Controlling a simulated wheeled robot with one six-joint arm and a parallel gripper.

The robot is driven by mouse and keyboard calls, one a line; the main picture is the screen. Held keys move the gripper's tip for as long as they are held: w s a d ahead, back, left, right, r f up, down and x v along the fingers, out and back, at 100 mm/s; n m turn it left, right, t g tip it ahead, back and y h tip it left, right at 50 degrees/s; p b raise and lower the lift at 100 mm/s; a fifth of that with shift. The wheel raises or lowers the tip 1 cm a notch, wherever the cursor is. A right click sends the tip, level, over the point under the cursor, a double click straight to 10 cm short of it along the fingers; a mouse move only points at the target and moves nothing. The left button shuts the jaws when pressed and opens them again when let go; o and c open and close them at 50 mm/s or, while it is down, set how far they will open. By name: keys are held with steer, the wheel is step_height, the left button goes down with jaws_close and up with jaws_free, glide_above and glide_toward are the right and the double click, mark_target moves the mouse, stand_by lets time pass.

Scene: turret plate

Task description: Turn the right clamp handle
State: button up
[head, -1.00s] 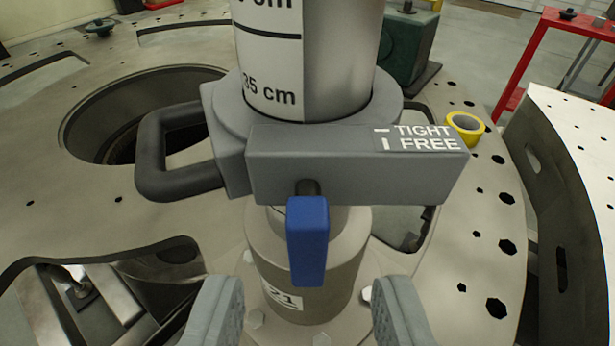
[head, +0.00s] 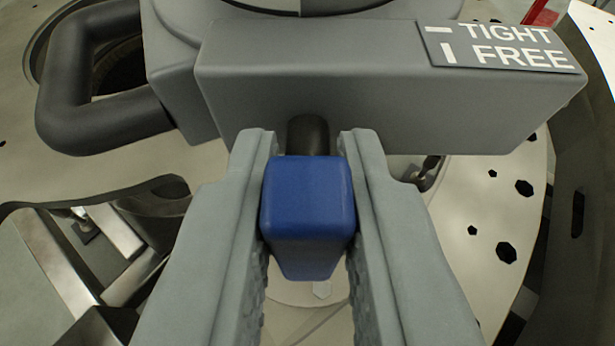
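The blue clamp handle (head: 308,215) hangs straight down from a dark pivot (head: 308,135) on the front of the grey clamp block (head: 320,85). A label (head: 500,45) on the block's right end shows a horizontal bar by TIGHT and a vertical bar by FREE. The handle lines up with the vertical bar. My gripper (head: 308,145) has one finger on each side of the handle, and both fingers appear to press against it. The fingers hide the handle's sides.
A dark loop handle (head: 75,95) sticks out left of the block. Below is a pale turret plate (head: 485,225) with several holes. A large opening with metal parts (head: 60,265) lies at lower left.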

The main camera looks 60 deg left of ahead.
jaws_close()
steer(key=m+g, duration=0.1)
steer(key=m+g+y, duration=0.1)
steer(key=m, duration=0.1)
steer(key=shift+w+d+f+m, duration=0.1)
steer(key=shift+w+d+m, duration=0.1)
steer(key=shift+w+m, duration=0.15)
steer(key=shift+w+d+f+m+g+y, duration=0.1)
steer(key=shift+f+m+g+y, duration=0.25)
steer(key=shift+m+y, duration=0.9)
steer(key=shift+w+f+m+g+y, duration=0.15)
steer(key=shift+m+g+y, duration=0.3)
steer(key=shift+m, duration=1.55)
steer(key=shift+w+d+f+m+g+y, duration=0.15)
steer(key=shift+m+g+y, duration=0.5)
steer(key=shift+m, duration=0.95)
steer(key=shift+a, duration=0.1)
steer(key=o, duration=0.8)
jaws_free()
